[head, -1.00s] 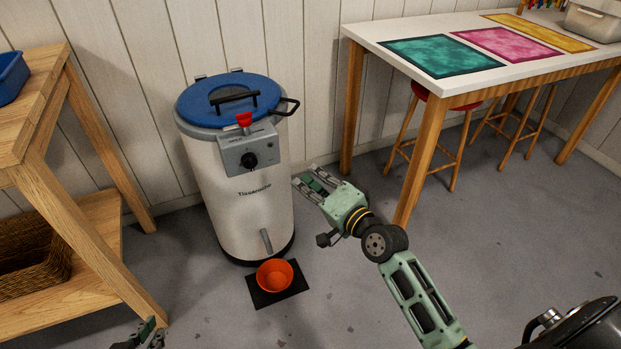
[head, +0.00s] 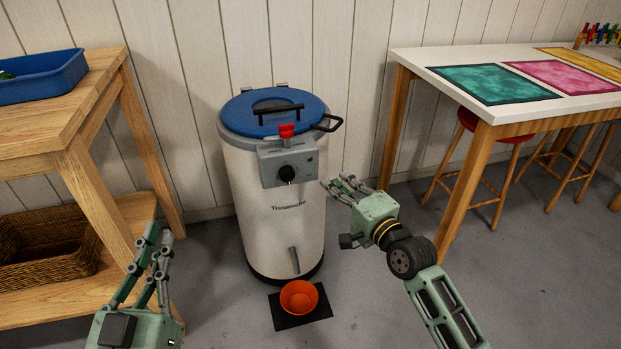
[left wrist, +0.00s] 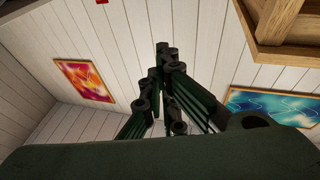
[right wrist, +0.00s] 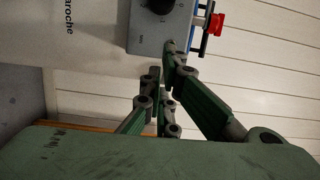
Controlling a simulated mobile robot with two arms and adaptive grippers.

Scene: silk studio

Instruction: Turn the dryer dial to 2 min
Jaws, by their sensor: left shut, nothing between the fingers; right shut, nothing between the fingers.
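The dryer (head: 284,222) is a white cylinder with a blue lid, standing against the wall. Its grey control panel (head: 268,165) carries a black dial (head: 287,173), with a red handle (head: 287,130) above. In the right wrist view the dial (right wrist: 158,5) is cut by the top edge; its setting is too small to read. My right gripper (head: 335,186) is shut and empty, just right of the panel and pointing toward it; its fingertips (right wrist: 162,60) appear beside the panel's edge. My left gripper (head: 158,238) is shut and empty, low at the left, well away from the dryer.
An orange bowl (head: 299,297) sits on a black mat (head: 318,313) below the dryer's spout. A wooden shelf (head: 98,110) with a blue tray (head: 45,78) stands left. A white-topped table (head: 440,62) and stools (head: 470,118) stand right. Floor in front is open.

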